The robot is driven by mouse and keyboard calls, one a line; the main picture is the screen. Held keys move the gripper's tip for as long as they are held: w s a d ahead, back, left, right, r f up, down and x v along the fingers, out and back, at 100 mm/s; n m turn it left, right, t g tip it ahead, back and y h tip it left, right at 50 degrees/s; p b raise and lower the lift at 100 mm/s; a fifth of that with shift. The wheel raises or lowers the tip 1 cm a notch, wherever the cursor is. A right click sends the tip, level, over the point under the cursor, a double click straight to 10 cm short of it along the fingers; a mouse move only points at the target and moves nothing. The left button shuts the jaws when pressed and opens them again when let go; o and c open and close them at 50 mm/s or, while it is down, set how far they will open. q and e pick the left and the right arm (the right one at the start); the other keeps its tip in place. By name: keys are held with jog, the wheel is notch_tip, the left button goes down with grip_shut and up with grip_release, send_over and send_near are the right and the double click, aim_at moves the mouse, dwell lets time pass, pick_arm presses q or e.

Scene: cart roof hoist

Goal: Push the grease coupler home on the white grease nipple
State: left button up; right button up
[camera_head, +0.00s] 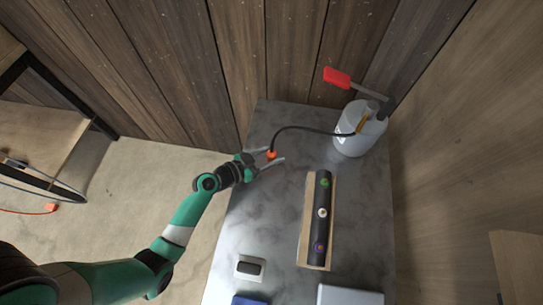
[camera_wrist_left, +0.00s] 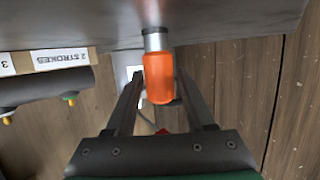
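The orange grease coupler (camera_head: 271,154) is at the end of a black hose, over the left part of the grey bench top. My left gripper (camera_head: 270,160) is open, with its fingers spread around the coupler. In the left wrist view the coupler (camera_wrist_left: 159,82) sits between the fingers, with a gap on the right side; its silver end (camera_wrist_left: 155,40) points at the bench surface. The white grease nipple (camera_head: 322,213) is the middle one on a black bar (camera_head: 319,235), to the right of and in front of the gripper. The right gripper is not in view.
A green nipple (camera_head: 325,183) and a purple nipple (camera_head: 318,246) flank the white one; the bar lies on a wooden board (camera_head: 305,225). A white bucket (camera_head: 358,133) with a red-handled pump (camera_head: 337,77) stands at the back right. Bench between gripper and board is clear.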

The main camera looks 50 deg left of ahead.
pick_arm(q)
grip_shut()
